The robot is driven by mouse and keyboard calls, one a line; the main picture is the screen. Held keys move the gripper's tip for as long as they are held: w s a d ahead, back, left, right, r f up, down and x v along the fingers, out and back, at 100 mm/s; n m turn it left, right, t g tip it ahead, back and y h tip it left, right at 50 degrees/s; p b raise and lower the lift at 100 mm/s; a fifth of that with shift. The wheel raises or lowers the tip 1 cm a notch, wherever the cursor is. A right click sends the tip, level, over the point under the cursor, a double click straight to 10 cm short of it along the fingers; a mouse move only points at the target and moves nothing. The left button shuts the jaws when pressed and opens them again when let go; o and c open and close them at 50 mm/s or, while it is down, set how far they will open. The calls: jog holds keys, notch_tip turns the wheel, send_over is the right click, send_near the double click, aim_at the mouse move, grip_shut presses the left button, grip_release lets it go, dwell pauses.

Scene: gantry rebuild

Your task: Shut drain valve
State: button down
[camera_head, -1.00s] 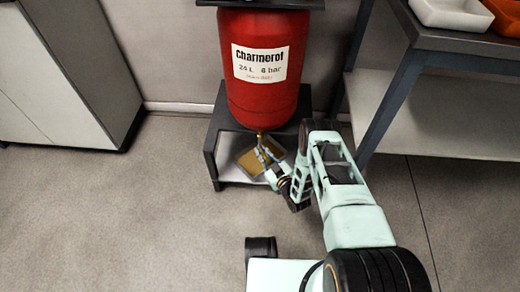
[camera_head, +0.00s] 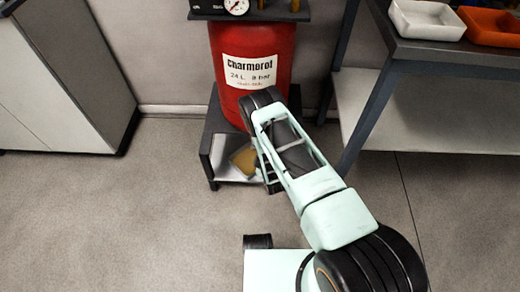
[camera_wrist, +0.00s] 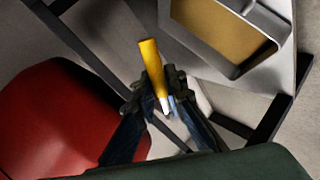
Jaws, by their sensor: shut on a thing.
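A red tank (camera_head: 255,40) with a white label stands on a dark stand against the wall; it also shows at the left of the wrist view (camera_wrist: 60,125). A yellow lever (camera_wrist: 150,60) with a pale metallic end sits between the fingers in the wrist view. My gripper (camera_wrist: 155,88) is shut on this yellow lever. In the head view my arm hides the gripper, the lever and the tank's underside. The valve body and its outlet cannot be made out.
A grey tray (camera_wrist: 234,71) with amber contents lies on the lower shelf of the stand (camera_head: 206,148), close to my gripper. A workbench (camera_head: 440,56) with a white tray (camera_head: 428,30) and an orange tray (camera_head: 490,38) stands right. A cabinet (camera_head: 75,70) stands left. The floor between is clear.

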jog(key=shift+d+r+n+h+b, duration=0.15)
jog(key=shift+r+n+h+b, duration=0.55)
jog(key=shift+n+h, duration=0.5)
jog(key=shift+r, duration=0.1)
jog(key=c, duration=2)
grip_release()
jog(key=shift+o, duration=0.2)
jog(key=shift+s+r, duration=0.1)
jog(key=shift+s, duration=0.2)
jog(key=v, duration=1.1)
jog(key=shift+r, duration=0.3)
